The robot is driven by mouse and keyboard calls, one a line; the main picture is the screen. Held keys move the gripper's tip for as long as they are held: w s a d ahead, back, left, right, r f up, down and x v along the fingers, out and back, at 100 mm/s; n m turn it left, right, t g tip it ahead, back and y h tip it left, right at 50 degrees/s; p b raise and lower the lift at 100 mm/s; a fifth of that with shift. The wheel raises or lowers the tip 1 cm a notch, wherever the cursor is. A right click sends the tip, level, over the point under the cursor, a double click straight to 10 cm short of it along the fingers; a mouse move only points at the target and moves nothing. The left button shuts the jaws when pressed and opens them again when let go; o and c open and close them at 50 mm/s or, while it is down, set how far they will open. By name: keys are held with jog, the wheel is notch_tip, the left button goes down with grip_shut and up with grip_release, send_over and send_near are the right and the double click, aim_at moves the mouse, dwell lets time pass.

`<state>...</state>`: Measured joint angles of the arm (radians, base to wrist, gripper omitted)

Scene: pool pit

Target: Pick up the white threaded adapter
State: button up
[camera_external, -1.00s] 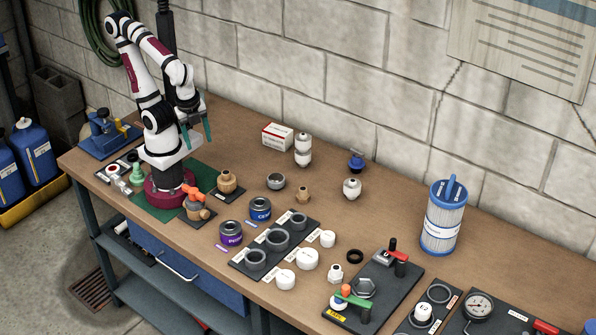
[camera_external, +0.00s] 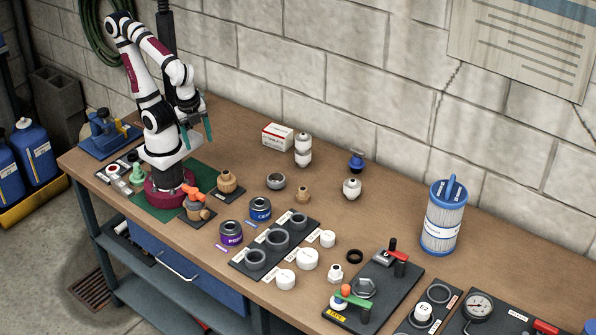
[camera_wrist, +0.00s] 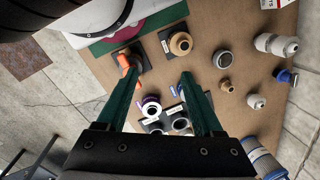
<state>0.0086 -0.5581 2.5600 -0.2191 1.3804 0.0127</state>
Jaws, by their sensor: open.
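Two small white fittings could be the white threaded adapter, and the threads are too small to make out. One fitting (camera_external: 335,272) stands near the front of the bench, right of the white caps. The other, rounder fitting (camera_external: 352,188) stands farther back and also shows at the right of the wrist view (camera_wrist: 256,101). My gripper (camera_external: 199,143) is raised above the left part of the bench, well away from both. In the wrist view its teal fingers (camera_wrist: 160,75) are spread apart, with nothing held between them.
A black tray (camera_external: 245,266) with grey rings lies mid-bench, with white caps (camera_external: 308,259) beside it. A valve board (camera_external: 402,285) lies to the right. A blue-ended filter (camera_external: 443,217) and a white bottle (camera_external: 303,150) stand tall. Bare bench (camera_external: 395,215) lies left of the filter.

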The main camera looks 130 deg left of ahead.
jog(key=w+d+f+n+g+h, duration=0.1)
jog(key=w+d+n+h, duration=0.5)
jog(key=w+n, duration=0.2)
jog(key=w+f+n+h, duration=0.1)
jog(key=w+n+h, duration=0.2)
jog(key=w+n, duration=0.3)
jog(key=n+t+h, duration=0.1)
jog(key=n+t, duration=1.1)
jog(key=n, duration=0.8)
send_near(334, 263)
jog(key=x, duration=0.8)
jog(key=shift+w+d+f, duration=0.1)
jog(key=shift+w, duration=0.15)
grip_shut()
